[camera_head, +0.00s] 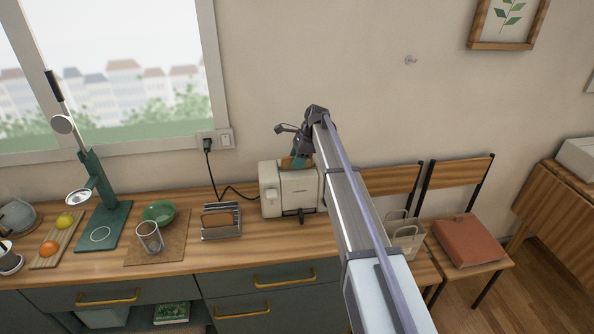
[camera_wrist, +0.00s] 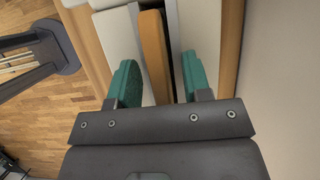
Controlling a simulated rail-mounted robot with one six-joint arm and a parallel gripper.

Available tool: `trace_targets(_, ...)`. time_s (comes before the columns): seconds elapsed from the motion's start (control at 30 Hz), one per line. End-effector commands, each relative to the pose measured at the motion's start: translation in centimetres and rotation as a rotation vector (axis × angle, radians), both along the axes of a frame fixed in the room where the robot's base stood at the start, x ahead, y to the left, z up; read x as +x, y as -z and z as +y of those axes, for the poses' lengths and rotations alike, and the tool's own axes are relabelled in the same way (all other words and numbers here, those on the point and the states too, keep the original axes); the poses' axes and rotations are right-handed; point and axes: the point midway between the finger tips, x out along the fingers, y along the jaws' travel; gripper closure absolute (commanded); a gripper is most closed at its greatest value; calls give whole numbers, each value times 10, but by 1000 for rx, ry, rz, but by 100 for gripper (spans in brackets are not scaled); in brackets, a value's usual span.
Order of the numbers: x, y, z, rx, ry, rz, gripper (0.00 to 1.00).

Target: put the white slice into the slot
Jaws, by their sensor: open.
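The toaster (camera_head: 290,190) is a cream box on the counter against the wall. A slice (camera_wrist: 154,50) with an orange-brown edge stands upright in the toaster's top slot (camera_wrist: 172,45) in the wrist view. It also shows above the toaster in the head view (camera_head: 287,163). Its faces are seen too steeply to tell whether it is white. My gripper (camera_wrist: 158,80), with green fingertips, is open over the toaster. One finger is on each side of the slice, with visible gaps.
Left of the toaster is a metal rack (camera_head: 221,233) with a brown slice (camera_head: 217,219). A glass (camera_head: 149,238), a green bowl (camera_head: 159,212) and a green lamp (camera_head: 104,220) stand farther left. The toaster's black cord (camera_head: 222,182) runs to the wall. Chairs (camera_head: 461,225) are at right.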

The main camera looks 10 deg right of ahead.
Motion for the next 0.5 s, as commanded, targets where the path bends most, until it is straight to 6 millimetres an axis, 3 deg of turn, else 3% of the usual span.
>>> trace_targets(0.3, 0, 1, 0, 0, 0, 0, 55)
trace_targets(0.5, 0, 1, 0, 0, 0, 0, 74)
